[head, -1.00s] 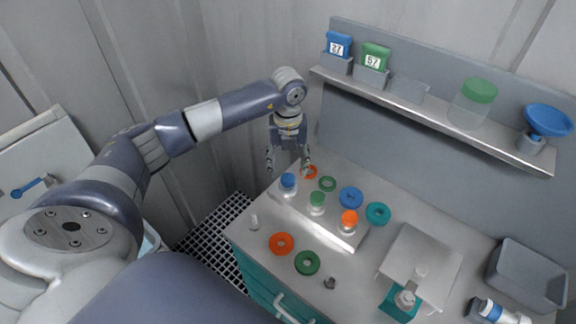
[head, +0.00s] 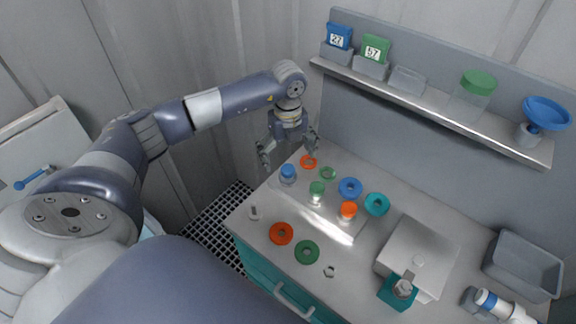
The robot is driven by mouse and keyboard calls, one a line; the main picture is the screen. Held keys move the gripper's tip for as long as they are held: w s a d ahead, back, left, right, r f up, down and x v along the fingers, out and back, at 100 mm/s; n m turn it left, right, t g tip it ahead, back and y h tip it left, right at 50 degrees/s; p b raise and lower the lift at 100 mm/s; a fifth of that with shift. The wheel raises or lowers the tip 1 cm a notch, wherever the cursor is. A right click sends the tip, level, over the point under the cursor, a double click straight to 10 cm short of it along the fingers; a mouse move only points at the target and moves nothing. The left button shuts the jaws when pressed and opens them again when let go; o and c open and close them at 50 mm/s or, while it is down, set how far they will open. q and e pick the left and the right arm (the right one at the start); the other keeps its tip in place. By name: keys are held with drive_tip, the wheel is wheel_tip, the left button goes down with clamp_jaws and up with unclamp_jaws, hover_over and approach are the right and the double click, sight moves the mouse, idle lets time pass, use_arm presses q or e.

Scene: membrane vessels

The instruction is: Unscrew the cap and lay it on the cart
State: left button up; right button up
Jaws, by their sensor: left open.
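Three small clear vessels stand in a row on the cart top (head: 238,222). One has a blue cap (head: 288,170), one a green cap (head: 317,187) and one an orange cap (head: 348,209). All three caps sit on their vessels. My left gripper (head: 289,152) points down with its fingers spread wide, just above and behind the blue-capped vessel in the picture. Nothing shows between its fingers. I cannot tell the exact height gap to the blue cap. My right gripper is not in view.
Several coloured rings lie around the vessels, such as an orange ring (head: 281,233) and a teal ring (head: 377,204). A shelf (head: 450,115) runs along the back wall.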

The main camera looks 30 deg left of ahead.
sight(288, 169)
use_arm(q)
drive_tip(key=m+b, duration=0.1)
drive_tip(key=m, duration=0.6)
drive_tip(key=shift+m, duration=0.4)
drive_tip(key=m+b, duration=0.1)
drive_tip(key=m, duration=0.3)
drive_tip(key=shift+m, duration=0.4)
drive_tip(key=m, duration=0.3)
drive_tip(key=shift+f+m+b, duration=0.1)
drive_tip(key=shift+m+b, duration=0.2)
wheel_tip(288, 169, down, 4)
drive_tip(key=b, duration=0.3)
clamp_jaws()
